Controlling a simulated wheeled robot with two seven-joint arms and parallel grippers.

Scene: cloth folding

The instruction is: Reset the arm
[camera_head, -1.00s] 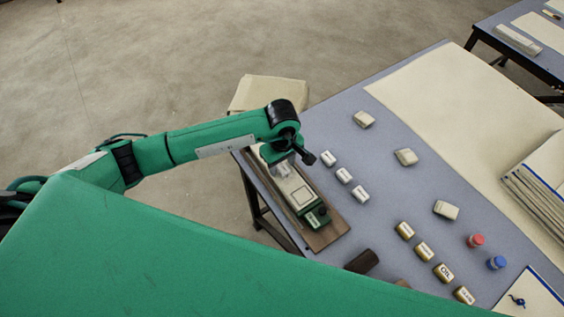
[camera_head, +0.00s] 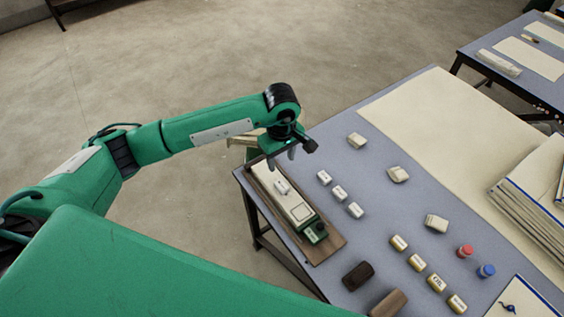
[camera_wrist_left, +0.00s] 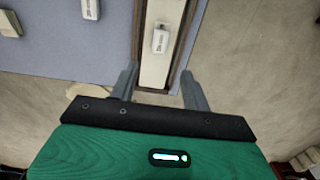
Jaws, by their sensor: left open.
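My left gripper (camera_head: 283,158) is above the far left end of the table, over the upper end of a long narrow tray. In the left wrist view my left gripper (camera_wrist_left: 166,88) shows two spread fingers with nothing between them. A small white labelled block (camera_wrist_left: 160,38) lies beyond the fingertips on the pale strip of the tray; in the head view this block (camera_head: 281,187) sits on the tray's light surface. The gripper is apart from it. My right gripper is not in view.
The grey-blue table (camera_head: 385,215) bears a wooden-edged tray (camera_head: 332,246) with a green-ended device (camera_head: 315,232). Several white and gold blocks, a red jar (camera_head: 464,251), a blue jar (camera_head: 486,271), dark and brown blocks and a stack of sheets (camera_head: 530,205) stand around. Floor left of the table is clear.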

